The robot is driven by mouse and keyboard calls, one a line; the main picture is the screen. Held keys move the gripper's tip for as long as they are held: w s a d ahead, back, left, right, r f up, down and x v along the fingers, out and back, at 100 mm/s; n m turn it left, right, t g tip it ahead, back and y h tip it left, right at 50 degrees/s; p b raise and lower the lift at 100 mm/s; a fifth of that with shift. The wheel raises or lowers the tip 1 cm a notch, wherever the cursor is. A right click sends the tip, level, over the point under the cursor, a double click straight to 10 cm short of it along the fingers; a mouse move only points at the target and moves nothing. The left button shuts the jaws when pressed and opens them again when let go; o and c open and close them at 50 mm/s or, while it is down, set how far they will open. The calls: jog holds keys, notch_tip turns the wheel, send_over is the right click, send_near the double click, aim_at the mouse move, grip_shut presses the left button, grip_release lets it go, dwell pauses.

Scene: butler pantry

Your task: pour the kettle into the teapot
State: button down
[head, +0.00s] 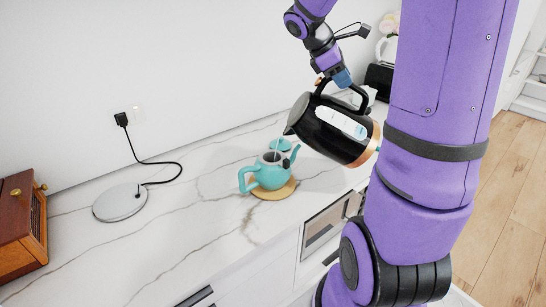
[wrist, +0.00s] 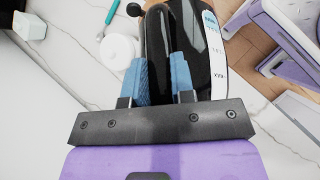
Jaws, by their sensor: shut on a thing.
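The black kettle (head: 335,132) has a copper-coloured base rim and a pale level window. It is held in the air to the right of the teapot, tilted with its spout down to the left. The turquoise teapot (head: 270,175) stands upright and uncovered on a round wooden mat (head: 275,192). A thin pale streak shows between the kettle's spout and the teapot's opening.
A round metal kettle base (head: 120,202) with a cord to the wall socket lies at left on the marble counter (head: 190,235). A wooden box (head: 22,225) stands at far left. A black appliance (head: 379,80) and a white vase (head: 387,48) stand behind the kettle.

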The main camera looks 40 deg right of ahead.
jog(key=shift+w+a+r+g+h, duration=0.3)
jog(key=shift+w+a+r+h, duration=0.2)
jog(key=shift+r, duration=0.25)
dwell(0.8)
jog(key=shift+w+a+r+g+h, duration=0.2)
jog(key=shift+w+a+r, duration=0.2)
jog(key=shift+a, duration=0.15)
jog(key=shift+w+a+r+g+h, duration=0.2)
jog(key=shift+w+a+r, duration=0.15)
jog(key=shift+a, duration=0.2)
dwell(5.3)
